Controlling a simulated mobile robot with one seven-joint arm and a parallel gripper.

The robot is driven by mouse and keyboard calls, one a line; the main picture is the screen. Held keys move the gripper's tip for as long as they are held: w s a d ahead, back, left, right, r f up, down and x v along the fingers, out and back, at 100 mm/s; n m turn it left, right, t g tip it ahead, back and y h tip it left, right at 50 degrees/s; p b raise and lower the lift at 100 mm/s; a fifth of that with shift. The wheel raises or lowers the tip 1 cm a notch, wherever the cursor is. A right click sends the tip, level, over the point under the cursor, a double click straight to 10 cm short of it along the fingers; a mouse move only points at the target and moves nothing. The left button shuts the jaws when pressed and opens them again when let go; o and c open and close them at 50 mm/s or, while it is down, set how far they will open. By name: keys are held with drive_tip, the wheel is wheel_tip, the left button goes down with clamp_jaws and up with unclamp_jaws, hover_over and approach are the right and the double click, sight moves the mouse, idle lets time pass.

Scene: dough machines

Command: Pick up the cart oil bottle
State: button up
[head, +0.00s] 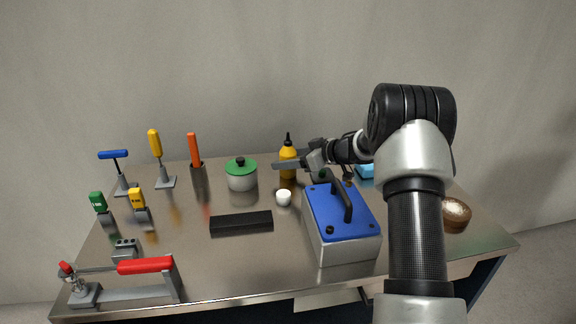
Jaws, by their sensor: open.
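The oil bottle (288,155) is yellow-orange with a black pointed nozzle. It stands upright near the back edge of the table, right of the green-lidded pot. My gripper (290,165) reaches in from the right at the bottle's height, and a finger crosses in front of the bottle's body. The jaws are open. Part of the bottle is hidden behind the finger, and I cannot tell whether they touch.
Tools on stands and a red-handled clamp (145,266) are at left. A brown bowl (456,220) is at right.

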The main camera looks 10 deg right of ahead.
drive_tip(key=shift+w+a+f, duration=0.1)
drive_tip(key=shift+w+a, duration=0.05)
drive_tip(key=c, duration=0.9)
